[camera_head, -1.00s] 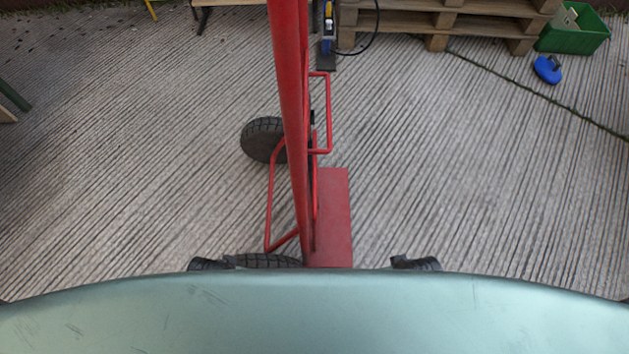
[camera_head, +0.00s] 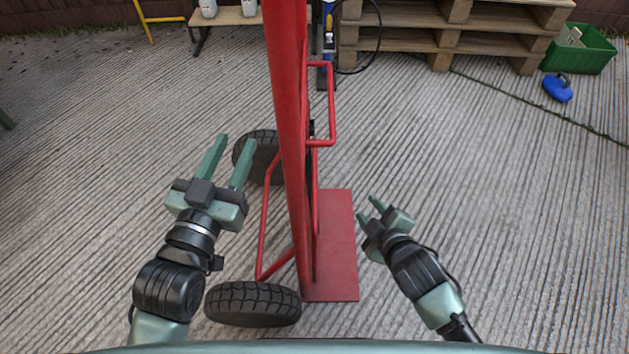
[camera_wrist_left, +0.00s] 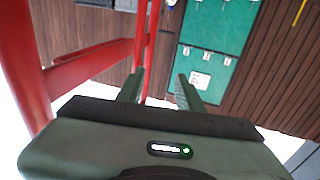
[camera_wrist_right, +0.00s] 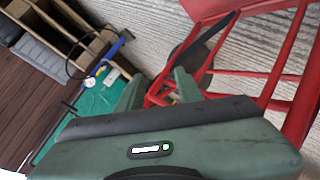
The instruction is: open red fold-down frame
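A red hand truck (camera_head: 290,130) stands upright in the middle of the head view. The red fold-down frame (camera_head: 332,105) appears to be the tube loop on its right side, folded up close to the upright. A flat red toe plate (camera_head: 338,245) lies low beside the upright. My left gripper (camera_head: 236,141) is open and empty, left of the truck. My right gripper (camera_head: 368,207) is open and empty, right of the toe plate and apart from the loop. Red tubes (camera_wrist_left: 90,65) show left in the left wrist view. Red tubes (camera_wrist_right: 240,75) also show beyond the right wrist's fingers.
Black wheels (camera_head: 253,304) sit at the truck's left. Wooden pallets (camera_head: 440,35), a green crate (camera_head: 580,52) and a blue round object (camera_head: 557,88) are at the back right. A low bench (camera_head: 232,18) is at the back left. The ground at both sides is clear.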

